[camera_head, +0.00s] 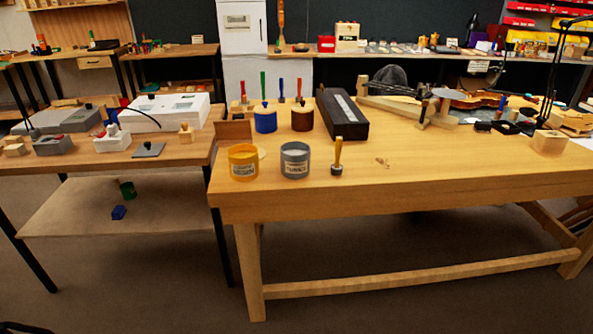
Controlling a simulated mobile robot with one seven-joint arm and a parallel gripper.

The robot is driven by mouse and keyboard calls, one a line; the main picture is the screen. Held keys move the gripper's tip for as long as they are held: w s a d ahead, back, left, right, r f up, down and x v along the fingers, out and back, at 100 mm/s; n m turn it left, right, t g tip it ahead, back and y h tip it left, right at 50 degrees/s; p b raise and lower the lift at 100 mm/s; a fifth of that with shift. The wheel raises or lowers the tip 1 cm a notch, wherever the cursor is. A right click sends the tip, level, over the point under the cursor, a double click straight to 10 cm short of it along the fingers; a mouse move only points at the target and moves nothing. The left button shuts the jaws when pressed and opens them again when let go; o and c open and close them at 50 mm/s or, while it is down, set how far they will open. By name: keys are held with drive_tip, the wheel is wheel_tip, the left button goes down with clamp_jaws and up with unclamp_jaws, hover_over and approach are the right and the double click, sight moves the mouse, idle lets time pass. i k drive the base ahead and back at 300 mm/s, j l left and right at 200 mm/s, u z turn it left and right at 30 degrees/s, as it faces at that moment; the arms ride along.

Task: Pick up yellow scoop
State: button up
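A small tool with an upright yellow handle (338,153) and a dark, pale-banded lower end stands near the front edge of the light wooden bench (450,170). It is the only thing here that looks like the yellow scoop, but it is too small to tell its exact shape. It stands alone, right of a grey labelled jar (295,161) and apart from it. My gripper is not in view.
A yellow labelled jar (243,163) stands left of the grey jar. Behind are a blue pot (265,122), a brown pot (302,120) and a long black box (342,115). A lower table (110,157) stands left.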

sight(336, 168)
drive_tip(key=i+l+u, duration=0.25)
drive_tip(key=l, duration=0.3)
drive_tip(key=i+l+u, duration=0.25)
drive_tip(key=l, duration=0.35)
drive_tip(key=l+u, duration=0.25)
drive_tip(key=l, duration=0.35)
drive_tip(key=i+l+u, duration=0.1)
drive_tip(key=l+u, duration=0.2)
drive_tip(key=l, duration=0.35)
drive_tip(key=i+l+u, duration=0.1)
drive_tip(key=i+l, duration=0.15)
drive_tip(key=i, duration=0.1)
